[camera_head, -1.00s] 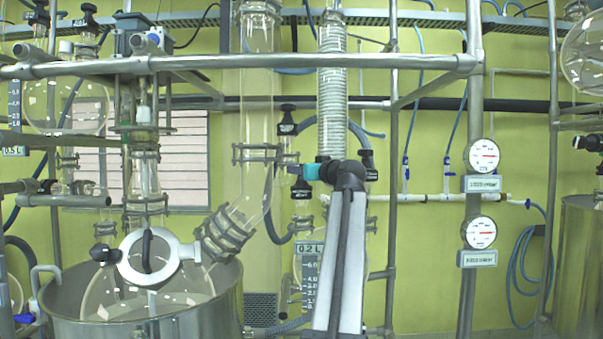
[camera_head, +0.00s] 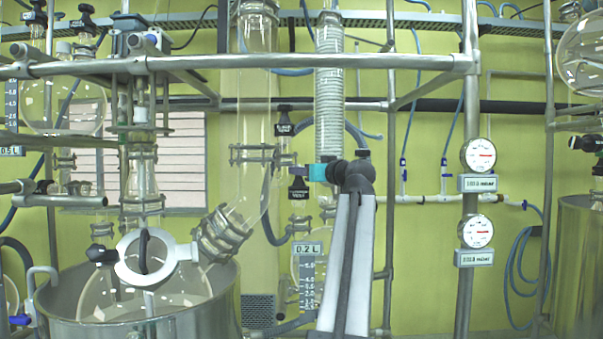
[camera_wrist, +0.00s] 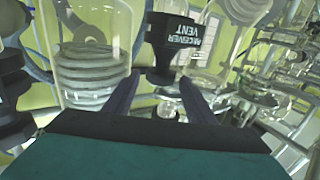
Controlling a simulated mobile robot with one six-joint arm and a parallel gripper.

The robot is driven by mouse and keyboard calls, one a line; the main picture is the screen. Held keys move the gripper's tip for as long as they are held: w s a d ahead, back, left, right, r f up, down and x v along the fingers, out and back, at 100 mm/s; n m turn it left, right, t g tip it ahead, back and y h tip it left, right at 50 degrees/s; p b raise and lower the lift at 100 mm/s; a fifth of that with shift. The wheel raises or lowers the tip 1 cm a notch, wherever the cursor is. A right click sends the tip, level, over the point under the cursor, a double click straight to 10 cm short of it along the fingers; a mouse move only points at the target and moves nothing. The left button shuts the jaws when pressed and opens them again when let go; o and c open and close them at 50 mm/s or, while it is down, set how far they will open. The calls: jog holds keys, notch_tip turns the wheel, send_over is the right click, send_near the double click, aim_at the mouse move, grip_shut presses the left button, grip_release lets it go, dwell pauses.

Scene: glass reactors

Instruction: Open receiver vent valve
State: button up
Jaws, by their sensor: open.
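The receiver vent valve's black knob (camera_wrist: 175,45) shows in the wrist view with its "RECEIVER VENT" label upside down. It lies between and just beyond the tips of my gripper (camera_wrist: 161,80). The two dark fingers are apart, one on each side of the knob's lower part; I cannot tell whether either touches it. In the head view my gripper (camera_head: 290,168) points left, its teal body in front of the glassware. A black labelled knob (camera_head: 298,189) shows just below the fingers. The receiver flask (camera_head: 308,275), marked 0.2 L, is below, partly hidden by my arm.
Another black labelled knob (camera_head: 284,129) is above my gripper. The coiled condenser (camera_head: 330,95) rises close behind it, and a wide glass tube (camera_head: 252,130) stands to the left. A horizontal metal rail (camera_head: 250,62) crosses above. Two gauges (camera_head: 478,155) are at right.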

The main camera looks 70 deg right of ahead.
jog(key=shift+v, duration=2)
